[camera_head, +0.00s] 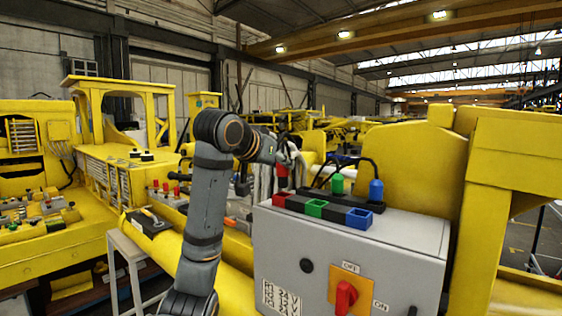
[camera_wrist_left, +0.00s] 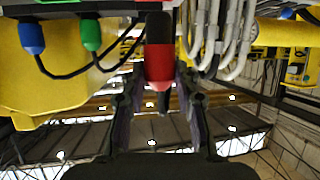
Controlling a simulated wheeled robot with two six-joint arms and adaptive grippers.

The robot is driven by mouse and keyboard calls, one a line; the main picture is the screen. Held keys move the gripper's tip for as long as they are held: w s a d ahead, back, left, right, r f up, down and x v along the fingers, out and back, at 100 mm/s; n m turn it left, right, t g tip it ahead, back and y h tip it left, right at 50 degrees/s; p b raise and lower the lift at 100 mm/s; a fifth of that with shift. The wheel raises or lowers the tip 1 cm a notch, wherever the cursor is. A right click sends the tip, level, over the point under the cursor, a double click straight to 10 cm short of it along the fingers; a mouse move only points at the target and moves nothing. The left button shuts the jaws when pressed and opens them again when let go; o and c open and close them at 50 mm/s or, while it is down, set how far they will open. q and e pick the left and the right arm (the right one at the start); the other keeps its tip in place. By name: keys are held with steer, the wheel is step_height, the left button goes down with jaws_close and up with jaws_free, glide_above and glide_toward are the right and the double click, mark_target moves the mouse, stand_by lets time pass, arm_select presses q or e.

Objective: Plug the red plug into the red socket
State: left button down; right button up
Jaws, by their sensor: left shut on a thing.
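The red plug (camera_head: 281,171) is above the red socket (camera_head: 279,199), at the left end of a dark socket strip on the grey box. In the left wrist view the red plug (camera_wrist_left: 159,66) is between the fingers of my left gripper (camera_wrist_left: 160,105), which is shut on it. In the head view my left gripper (camera_head: 287,153) reaches in from the left, partly hidden by pale cables. The plug looks roughly upright and lined up with the socket; I cannot tell whether they touch. My right gripper is not in view.
The green socket (camera_head: 315,208) and blue socket (camera_head: 359,218) sit right of the red one. The green plug (camera_head: 337,183) and blue plug (camera_head: 376,190) stand behind them on black cables. The grey box (camera_head: 350,255) has a red switch (camera_head: 346,298) in front. Yellow machinery closes in behind.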

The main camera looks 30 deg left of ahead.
mark_target(280, 179)
arm_select(q)
step_height(280, 179, down, 3)
steer(key=shift+d+r+b, duration=0.15)
steer(key=shift+r+b, duration=0.05)
steer(key=shift+b, duration=0.65)
steer(key=shift+w+f+b, duration=0.15)
steer(key=shift+f+b, duration=0.35)
steer(key=shift+f, duration=0.4)
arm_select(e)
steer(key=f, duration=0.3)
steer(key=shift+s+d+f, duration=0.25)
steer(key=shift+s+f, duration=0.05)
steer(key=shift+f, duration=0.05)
arm_select(q)
steer(key=c, duration=1.3)
jaws_free()
steer(key=o, duration=0.4)
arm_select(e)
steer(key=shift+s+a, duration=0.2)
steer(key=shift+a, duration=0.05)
